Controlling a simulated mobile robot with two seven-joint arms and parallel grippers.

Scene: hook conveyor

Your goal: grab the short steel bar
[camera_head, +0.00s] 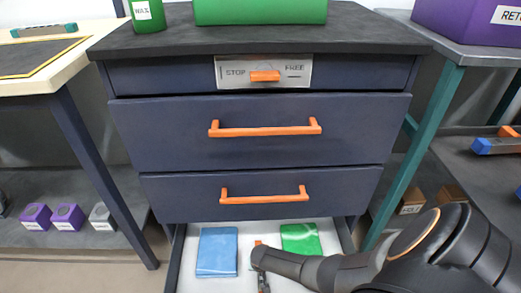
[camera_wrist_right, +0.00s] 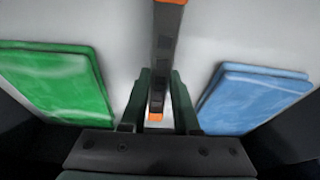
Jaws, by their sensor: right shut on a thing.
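The short steel bar (camera_wrist_right: 164,45) is dark grey with orange ends in the right wrist view. It lies between the two fingers of my right gripper (camera_wrist_right: 161,88), which is shut on it. In the head view my right gripper (camera_head: 263,282) reaches into the open bottom drawer (camera_head: 338,240), and its wrist hides most of the bar. A small orange end (camera_head: 258,243) shows just behind the wrist. My left gripper is not in view.
A blue packet (camera_head: 217,251) and a green packet (camera_head: 300,239) lie in the white drawer on either side of the gripper. Shut drawers with orange handles (camera_head: 265,130) rise above it. A teal table leg (camera_head: 412,160) stands to the right.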

